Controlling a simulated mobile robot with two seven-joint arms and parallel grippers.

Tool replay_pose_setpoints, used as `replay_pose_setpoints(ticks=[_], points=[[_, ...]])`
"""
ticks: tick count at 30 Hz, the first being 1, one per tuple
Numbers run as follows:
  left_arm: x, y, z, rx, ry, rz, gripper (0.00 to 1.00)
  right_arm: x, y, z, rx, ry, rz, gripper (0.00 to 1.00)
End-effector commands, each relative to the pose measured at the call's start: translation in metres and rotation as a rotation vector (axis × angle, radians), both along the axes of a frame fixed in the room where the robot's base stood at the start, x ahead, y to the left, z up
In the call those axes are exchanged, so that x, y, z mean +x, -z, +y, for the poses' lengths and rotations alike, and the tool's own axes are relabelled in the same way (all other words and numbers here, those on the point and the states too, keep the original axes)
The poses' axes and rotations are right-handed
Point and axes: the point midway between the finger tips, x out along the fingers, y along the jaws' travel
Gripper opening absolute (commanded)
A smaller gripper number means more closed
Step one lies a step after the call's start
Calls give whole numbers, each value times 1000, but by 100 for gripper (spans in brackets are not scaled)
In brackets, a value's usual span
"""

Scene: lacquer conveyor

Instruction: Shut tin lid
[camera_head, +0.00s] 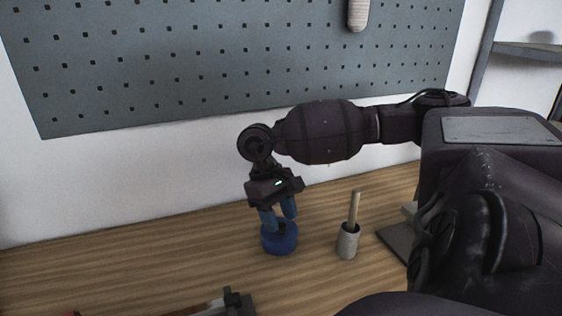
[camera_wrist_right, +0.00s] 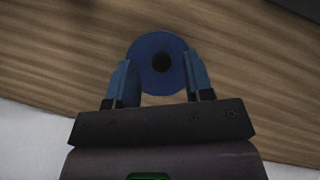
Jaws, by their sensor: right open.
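A round blue tin (camera_head: 280,240) stands on the wooden bench in the head view. In the right wrist view, the tin (camera_wrist_right: 161,84) shows from above as a blue disc with a dark round spot at its middle. I cannot tell whether that spot is a knob or a hole, or whether the lid is a separate piece. My right gripper (camera_head: 277,212) points down over the tin with its blue fingers apart. In the wrist view the gripper (camera_wrist_right: 160,62) has one finger on each side of the disc. Contact is unclear. My left gripper is not in view.
A light cup (camera_head: 347,244) with a wooden stick in it stands right of the tin. A dark tool-like object (camera_head: 238,303) lies at the bottom edge. A grey pegboard (camera_head: 220,60) hangs on the wall behind. The bench left of the tin is clear.

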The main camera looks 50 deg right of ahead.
Motion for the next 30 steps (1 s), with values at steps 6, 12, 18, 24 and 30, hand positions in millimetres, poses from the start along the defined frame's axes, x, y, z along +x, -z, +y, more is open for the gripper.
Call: replay_pose_setpoints(ticks=[6, 12, 18, 24, 30], points=[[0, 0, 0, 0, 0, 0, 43, 16, -36, -2, -1, 0, -6, 48], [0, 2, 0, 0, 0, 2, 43, 28, -68, -4, 0, -1, -4, 48], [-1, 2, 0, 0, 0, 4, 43, 36, -86, -6, 0, 0, -2, 48], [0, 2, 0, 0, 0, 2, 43, 37, -91, -6, -1, 0, 0, 48], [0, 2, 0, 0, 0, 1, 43, 37, -91, -6, -1, 0, 0, 48]])
